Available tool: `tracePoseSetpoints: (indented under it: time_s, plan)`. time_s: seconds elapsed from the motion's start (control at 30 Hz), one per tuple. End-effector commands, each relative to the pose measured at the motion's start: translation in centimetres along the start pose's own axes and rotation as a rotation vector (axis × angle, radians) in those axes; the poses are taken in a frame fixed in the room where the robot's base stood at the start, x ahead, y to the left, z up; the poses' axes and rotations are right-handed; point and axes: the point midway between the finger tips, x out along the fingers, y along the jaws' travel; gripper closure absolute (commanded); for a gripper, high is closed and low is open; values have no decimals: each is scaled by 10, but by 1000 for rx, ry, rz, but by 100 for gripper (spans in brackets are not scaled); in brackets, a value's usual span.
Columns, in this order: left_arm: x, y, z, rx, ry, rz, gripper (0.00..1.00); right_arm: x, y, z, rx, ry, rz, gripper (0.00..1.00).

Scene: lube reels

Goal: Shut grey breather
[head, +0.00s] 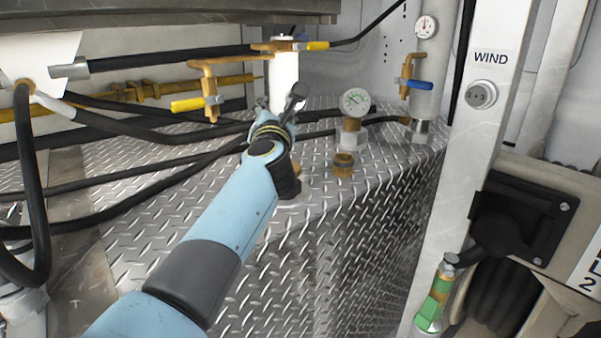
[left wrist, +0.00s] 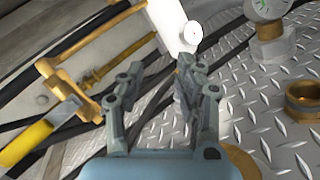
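No label marks a grey breather, so I cannot tell which fitting it is. A grey upright pipe (head: 428,68) at the back right carries a gauge and a brass valve with a blue handle (head: 420,85), which points right. A white upright cylinder (head: 284,80) stands behind my left gripper; it also shows in the left wrist view (left wrist: 168,18). A brass valve with a yellow handle (head: 317,46) is at its top. My left gripper (head: 280,101) is above the diamond-plate deck, in front of the cylinder. Its fingers (left wrist: 157,68) are apart with nothing held. My right gripper is out of view.
Another brass valve with a yellow handle (head: 188,104) is left of my gripper. A gauge (head: 355,101) on a brass fitting and a short brass fitting (head: 343,164) stand right. Black hoses (head: 120,126) cross the left. A white post marked WIND (head: 470,130) stands right.

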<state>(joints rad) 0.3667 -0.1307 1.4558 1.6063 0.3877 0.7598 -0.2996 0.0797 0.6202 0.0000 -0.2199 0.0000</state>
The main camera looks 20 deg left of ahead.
Motion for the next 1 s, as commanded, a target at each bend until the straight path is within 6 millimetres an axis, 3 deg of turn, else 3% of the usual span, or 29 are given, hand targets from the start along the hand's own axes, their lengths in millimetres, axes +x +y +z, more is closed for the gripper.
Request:
tracePoseSetpoints:
  time_s: [0.2, 0.37, 0.7, 1.0]
  plan:
    - [-44, -9, 19, 361, -246, -112, 65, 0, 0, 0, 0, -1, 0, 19]
    - [-75, -22, 23, 579, -374, -192, 65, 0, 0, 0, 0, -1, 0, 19]
    - [-140, -50, 9, 968, -577, -362, 65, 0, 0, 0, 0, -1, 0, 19]
    - [-168, -59, -4, 1128, -652, -444, 65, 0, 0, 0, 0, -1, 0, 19]
